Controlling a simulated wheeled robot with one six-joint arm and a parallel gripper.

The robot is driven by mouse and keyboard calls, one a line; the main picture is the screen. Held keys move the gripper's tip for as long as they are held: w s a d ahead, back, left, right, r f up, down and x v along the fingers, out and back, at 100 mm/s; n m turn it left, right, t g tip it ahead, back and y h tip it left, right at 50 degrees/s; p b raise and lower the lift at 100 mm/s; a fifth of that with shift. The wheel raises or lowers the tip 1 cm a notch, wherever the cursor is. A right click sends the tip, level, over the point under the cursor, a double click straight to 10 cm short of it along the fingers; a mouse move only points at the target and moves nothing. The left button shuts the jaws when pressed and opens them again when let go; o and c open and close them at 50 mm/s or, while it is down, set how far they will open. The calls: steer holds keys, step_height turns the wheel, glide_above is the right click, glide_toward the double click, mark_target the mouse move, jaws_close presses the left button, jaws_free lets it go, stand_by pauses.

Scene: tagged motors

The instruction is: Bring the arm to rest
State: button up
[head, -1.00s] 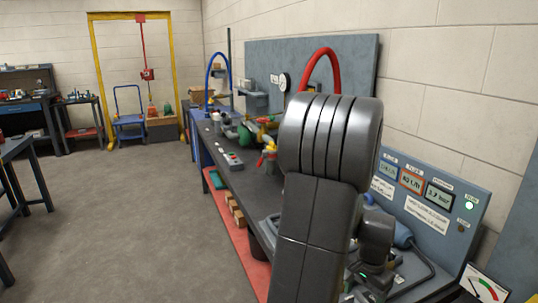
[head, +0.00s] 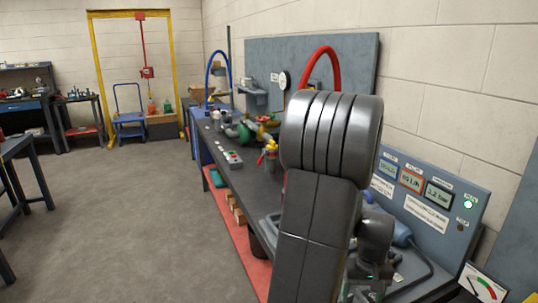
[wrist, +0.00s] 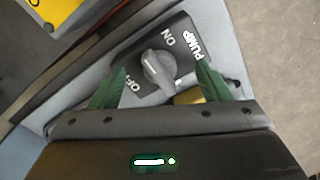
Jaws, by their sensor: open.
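My arm (head: 325,200) is bent and fills the middle foreground of the head view, hiding part of the bench. My gripper (wrist: 160,86) shows in the wrist view with its two green fingertips spread apart. A grey rotary knob (wrist: 157,68) lies between and beyond the fingertips, on a dark plate (wrist: 188,40) marked PUMP, ON and OFF. I see gaps between the knob and both fingers. I cannot tell which marking the knob points to. The fingertips and knob cannot be made out in the head view.
A long dark bench (head: 245,180) with fittings runs along the right wall. A blue-grey display panel (head: 430,200) stands right of my arm. A red hose (head: 318,58) arches behind it. Open floor (head: 130,220) lies to the left. A yellow part (wrist: 60,8) shows in the wrist view.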

steer(key=n, duration=0.5)
steer(key=shift+n, duration=0.3)
stand_by(0.4)
